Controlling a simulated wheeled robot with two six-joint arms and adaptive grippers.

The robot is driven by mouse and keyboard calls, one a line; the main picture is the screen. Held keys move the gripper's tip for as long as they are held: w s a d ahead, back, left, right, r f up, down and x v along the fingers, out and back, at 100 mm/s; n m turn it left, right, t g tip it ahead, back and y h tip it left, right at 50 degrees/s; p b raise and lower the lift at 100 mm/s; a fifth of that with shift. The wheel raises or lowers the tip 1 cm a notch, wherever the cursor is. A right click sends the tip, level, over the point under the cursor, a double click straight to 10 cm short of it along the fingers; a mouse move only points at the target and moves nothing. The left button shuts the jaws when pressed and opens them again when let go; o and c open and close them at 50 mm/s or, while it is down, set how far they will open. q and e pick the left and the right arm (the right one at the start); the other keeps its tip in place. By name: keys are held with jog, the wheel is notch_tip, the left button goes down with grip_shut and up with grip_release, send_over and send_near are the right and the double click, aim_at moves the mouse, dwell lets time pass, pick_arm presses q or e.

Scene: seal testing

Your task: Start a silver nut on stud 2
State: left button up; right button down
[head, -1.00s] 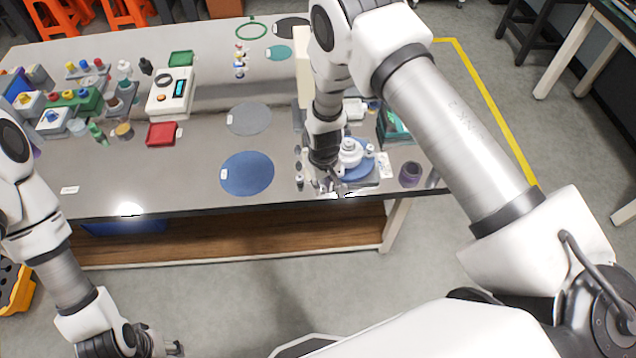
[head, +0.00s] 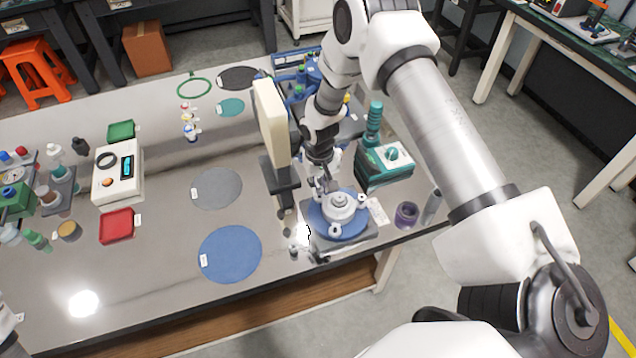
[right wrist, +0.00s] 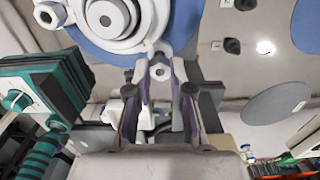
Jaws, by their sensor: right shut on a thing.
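A white round flanged fitting (head: 341,207) with lugs around its rim sits on a blue disc (head: 320,226) at the table's front right. It fills the top of the right wrist view (right wrist: 110,22). My right gripper (head: 326,186) points down at the fitting's far left side. In the right wrist view its fingers (right wrist: 160,76) are shut on a small silver nut (right wrist: 161,72), close to a rim lug. I cannot tell which stud is under the nut or whether they touch.
A teal-and-grey box (head: 384,166) stands right of the fitting, with a purple ring-like cup (head: 406,213) nearer the edge. A tall cream post (head: 271,120) stands close on the left. Flat blue (head: 231,254) and grey (head: 216,188) round mats lie further left.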

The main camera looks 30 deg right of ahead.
jog(key=n+b, duration=0.1)
jog(key=f+n+b, duration=0.1)
jog(key=n, duration=0.1)
jog(key=shift+w+f, duration=0.15)
jog(key=shift+w, duration=0.05)
jog(key=shift+s+r+n+b, duration=0.15)
jog(key=shift+r+n+b, duration=0.2)
jog(key=shift+n, duration=0.75)
jog(key=shift+s+r+n, duration=0.1)
jog(key=shift+n, duration=0.9)
jog(key=shift+n+b, duration=0.3)
jog(key=shift+n, duration=0.6)
jog(key=n, duration=0.3)
jog(key=shift+r, duration=0.1)
jog(key=shift+f+b, duration=0.35)
jog(key=shift+f, duration=0.1)
